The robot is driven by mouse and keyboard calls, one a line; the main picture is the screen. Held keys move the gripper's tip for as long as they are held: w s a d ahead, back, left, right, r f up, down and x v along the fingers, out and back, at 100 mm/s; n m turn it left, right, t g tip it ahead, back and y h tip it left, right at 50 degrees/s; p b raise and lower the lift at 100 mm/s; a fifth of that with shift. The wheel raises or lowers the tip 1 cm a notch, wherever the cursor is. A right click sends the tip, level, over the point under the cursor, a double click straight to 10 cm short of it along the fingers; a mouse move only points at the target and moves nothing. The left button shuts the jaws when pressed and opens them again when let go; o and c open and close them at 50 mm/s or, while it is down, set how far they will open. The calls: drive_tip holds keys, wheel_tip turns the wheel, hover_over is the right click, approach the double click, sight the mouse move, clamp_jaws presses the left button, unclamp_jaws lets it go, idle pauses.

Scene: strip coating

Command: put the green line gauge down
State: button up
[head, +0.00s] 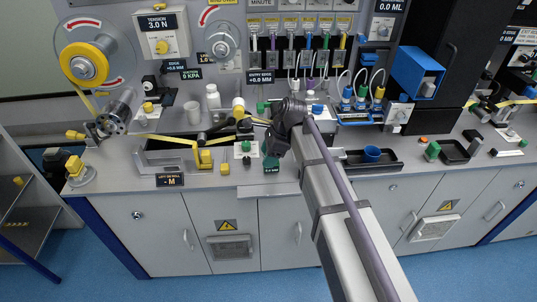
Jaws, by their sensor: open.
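My gripper (268,149) is open, at the end of my arm, just above and partly in front of the block in this view. The picture is too small to tell whether the fingers touch it. My dark wrist hides part of the worktop behind.
A yellow strip (170,139) runs from the yellow reel (84,63) at the left, past a roller (115,118), towards the middle.

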drive_tip(key=p+v, duration=1)
drive_tip(key=v, duration=0.2)
drive_tip(key=shift+p, duration=0.4)
drive_tip(key=shift+r, duration=0.1)
drive_tip(key=s+d+f+n+h, duration=0.1)
drive_tip(key=s+d+n+h, duration=0.3)
drive_tip(key=s+d+n, duration=1)
drive_tip(key=s+n, duration=0.2)
drive_tip(key=s, duration=0.2)
drive_tip(key=shift+d+f+n+t+h, duration=0.15)
drive_tip(key=shift+d+n+t+h, duration=0.1)
drive_tip(key=shift+n+t+h, duration=0.05)
wheel_tip(320, 180, down, 16)
drive_tip(key=b, duration=1.6)
